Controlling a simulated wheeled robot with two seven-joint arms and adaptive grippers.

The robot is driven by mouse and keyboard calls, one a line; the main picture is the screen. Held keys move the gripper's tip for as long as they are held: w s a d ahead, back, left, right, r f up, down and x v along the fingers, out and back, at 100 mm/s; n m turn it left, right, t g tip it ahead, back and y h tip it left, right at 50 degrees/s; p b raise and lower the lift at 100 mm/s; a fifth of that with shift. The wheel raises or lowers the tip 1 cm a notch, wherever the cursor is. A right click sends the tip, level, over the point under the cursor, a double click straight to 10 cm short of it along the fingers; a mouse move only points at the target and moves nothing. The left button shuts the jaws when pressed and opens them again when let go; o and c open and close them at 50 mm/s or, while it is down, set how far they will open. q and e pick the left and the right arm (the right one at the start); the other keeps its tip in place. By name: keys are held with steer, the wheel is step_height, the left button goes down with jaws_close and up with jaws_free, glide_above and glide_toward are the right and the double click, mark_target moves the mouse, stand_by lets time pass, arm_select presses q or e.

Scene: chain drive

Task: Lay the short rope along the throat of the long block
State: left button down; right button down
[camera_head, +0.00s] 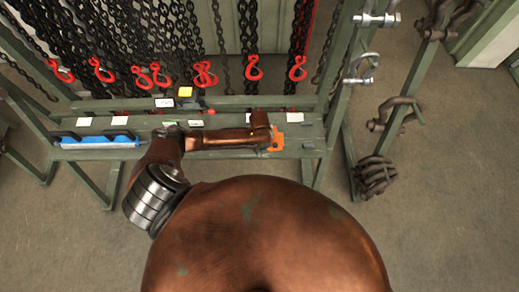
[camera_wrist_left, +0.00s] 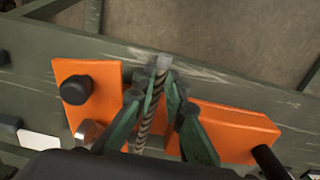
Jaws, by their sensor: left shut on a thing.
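A short grey twisted rope (camera_wrist_left: 148,118) with a pale metal end shows in the left wrist view. My left gripper (camera_wrist_left: 163,92) is shut on it, with green fingers on either side. An orange block (camera_wrist_left: 235,131) lies beneath and to the right of the fingers; another orange part (camera_wrist_left: 92,88) with a black knob is at the left. The rope runs between these orange parts; I cannot tell whether it touches them. The fingers hide whether the parts join. In the head view the orange block (camera_head: 278,141) is at the bench's right end, beside my left gripper. My right gripper is not in view.
The green bench (camera_head: 310,128) carries a blue item (camera_head: 97,143) with black handles at the left, and several white labels. Chains with red hooks (camera_head: 253,68) hang behind. A green post (camera_head: 385,125) with shackles and hooks stands at the right.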

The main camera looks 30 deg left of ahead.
arm_select(q)
steer(key=shift+f, duration=0.15)
steer(key=c, duration=1.9)
jaws_free()
step_height(320, 180, up, 12)
